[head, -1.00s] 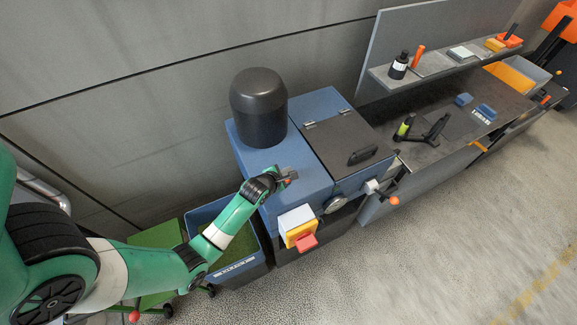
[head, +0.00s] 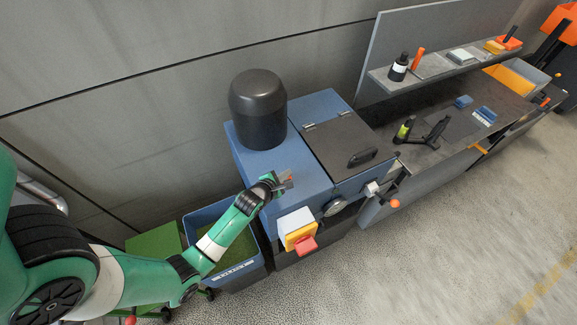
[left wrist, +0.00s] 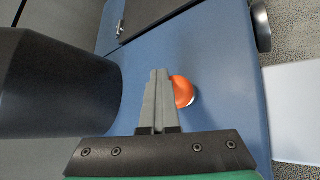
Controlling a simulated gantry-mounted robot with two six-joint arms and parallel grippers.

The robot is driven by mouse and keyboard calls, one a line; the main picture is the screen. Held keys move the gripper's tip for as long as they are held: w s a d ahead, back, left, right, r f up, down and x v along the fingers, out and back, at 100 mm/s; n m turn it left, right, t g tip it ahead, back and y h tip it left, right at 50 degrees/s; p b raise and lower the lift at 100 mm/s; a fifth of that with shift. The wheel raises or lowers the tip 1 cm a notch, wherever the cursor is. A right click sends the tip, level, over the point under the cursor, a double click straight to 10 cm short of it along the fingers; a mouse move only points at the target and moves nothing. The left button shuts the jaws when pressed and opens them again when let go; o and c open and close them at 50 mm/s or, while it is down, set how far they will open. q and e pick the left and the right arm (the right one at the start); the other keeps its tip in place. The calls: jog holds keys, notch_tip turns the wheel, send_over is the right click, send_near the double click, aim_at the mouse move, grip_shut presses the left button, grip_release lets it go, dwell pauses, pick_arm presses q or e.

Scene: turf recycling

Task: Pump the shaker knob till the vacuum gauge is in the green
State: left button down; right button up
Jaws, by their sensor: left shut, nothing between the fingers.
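The shaker knob (left wrist: 183,92) is a small orange ball on top of the blue machine (head: 300,184). In the head view only a bit of orange shows beside my fingers. My left gripper (head: 286,179) is shut and empty just above the machine's top, close to the knob. In the left wrist view the closed left fingers (left wrist: 157,74) lie left of the knob and overlap its edge; I cannot tell whether they touch it. A round, gauge-like disc (head: 334,207) sits on the machine's front; its reading cannot be seen. My right gripper is not in view.
A dark domed cylinder (head: 258,107) stands on the machine behind my gripper. A dark lid with a handle (head: 362,157) lies to the right. A white, yellow and red box (head: 298,230) projects at the front. A blue bin (head: 242,270) stands left.

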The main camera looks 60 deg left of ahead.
pick_arm(q)
jog(key=s+f, duration=0.1)
jog(key=f, duration=0.1)
jog(key=s+d+f+g+h, duration=0.1)
jog(key=s+d+f+g, duration=0.1)
jog(key=s+f, duration=0.1)
jog(key=shift+d+f, duration=0.1)
jog(key=shift+f, duration=0.25)
jog(key=shift+r+p, duration=0.35)
jog(key=shift+p, duration=0.1)
jog(key=r+p, duration=0.3)
jog(key=shift+s+d+r+g+p, duration=0.2)
jog(key=shift+d+r+g+p, duration=0.1)
jog(key=shift+r+p, duration=0.1)
jog(key=shift+s+d+r+p, duration=0.2)
jog(key=shift+s+p, duration=0.1)
jog(key=shift+s, duration=0.1)
jog(key=shift+s+d+r+p, duration=0.1)
jog(key=shift+s+d+p, duration=0.15)
jog(key=shift+s, duration=0.1)
jog(key=shift+w+a+r, duration=0.2)
jog(key=shift+w+a, duration=0.1)
jog(key=shift+w+r, duration=0.1)
